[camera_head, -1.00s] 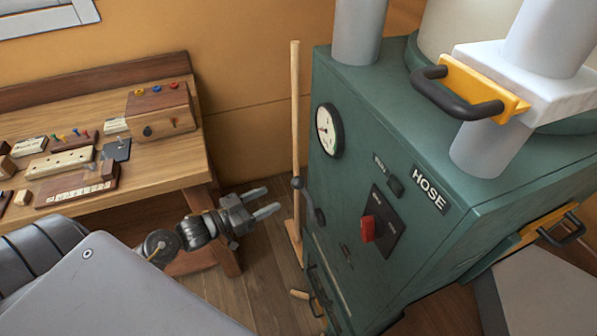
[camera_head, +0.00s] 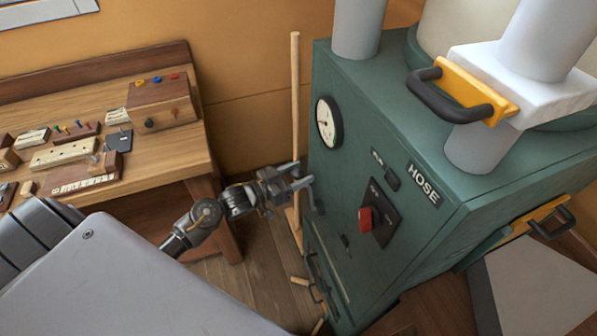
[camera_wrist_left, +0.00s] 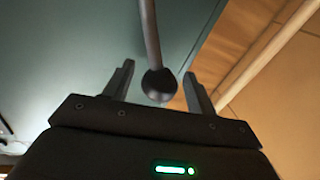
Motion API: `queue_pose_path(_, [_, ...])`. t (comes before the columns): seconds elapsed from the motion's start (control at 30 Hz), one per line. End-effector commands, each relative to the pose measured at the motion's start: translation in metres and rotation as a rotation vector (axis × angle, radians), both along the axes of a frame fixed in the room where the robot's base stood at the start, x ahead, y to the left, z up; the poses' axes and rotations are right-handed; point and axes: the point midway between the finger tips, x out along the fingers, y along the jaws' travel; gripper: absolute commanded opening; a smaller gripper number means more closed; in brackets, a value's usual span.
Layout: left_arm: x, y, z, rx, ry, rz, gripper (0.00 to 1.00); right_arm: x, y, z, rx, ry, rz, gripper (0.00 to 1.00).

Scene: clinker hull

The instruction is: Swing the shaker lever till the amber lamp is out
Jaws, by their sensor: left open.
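The shaker lever (camera_wrist_left: 152,32) is a grey rod ending in a black ball knob (camera_wrist_left: 158,85), beside the green cabinet's wall. In the left wrist view the knob sits in the gap between the two fingers of my left gripper (camera_wrist_left: 161,80), which is open; I see no clear grip on it. In the head view my left gripper (camera_head: 303,175) reaches the cabinet's left side and covers the knob; part of the lever (camera_head: 318,202) shows just right of the fingers. I cannot make out an amber lamp. My right gripper is not in view.
The green cabinet (camera_head: 385,105) carries a gauge (camera_head: 328,122), a red switch (camera_head: 366,219) and a HOSE label. A wooden pole (camera_head: 295,95) stands behind my left gripper. A workbench (camera_head: 180,150) with small parts is at left. Wooden floor shows between them.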

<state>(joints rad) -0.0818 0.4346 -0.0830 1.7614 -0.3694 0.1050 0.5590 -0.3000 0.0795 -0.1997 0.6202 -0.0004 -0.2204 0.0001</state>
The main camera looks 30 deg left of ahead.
Motion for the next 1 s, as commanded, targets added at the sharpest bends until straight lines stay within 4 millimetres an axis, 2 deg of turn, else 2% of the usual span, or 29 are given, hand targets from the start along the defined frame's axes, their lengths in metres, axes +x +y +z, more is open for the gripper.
queue_pose_path(0.3, [0.0017,-0.0012,-0.0003,0.000,0.000,0.000,0.56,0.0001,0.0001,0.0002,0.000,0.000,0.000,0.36])
queue_pose_path(0.73, [0.0017,-0.0009,-0.0002,0.000,0.000,0.001,0.00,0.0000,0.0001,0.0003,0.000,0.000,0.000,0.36])
queue_pose_path(1.0, [-0.0036,0.0045,0.0014,0.015,-0.011,0.013,0.00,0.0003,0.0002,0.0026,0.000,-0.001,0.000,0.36])
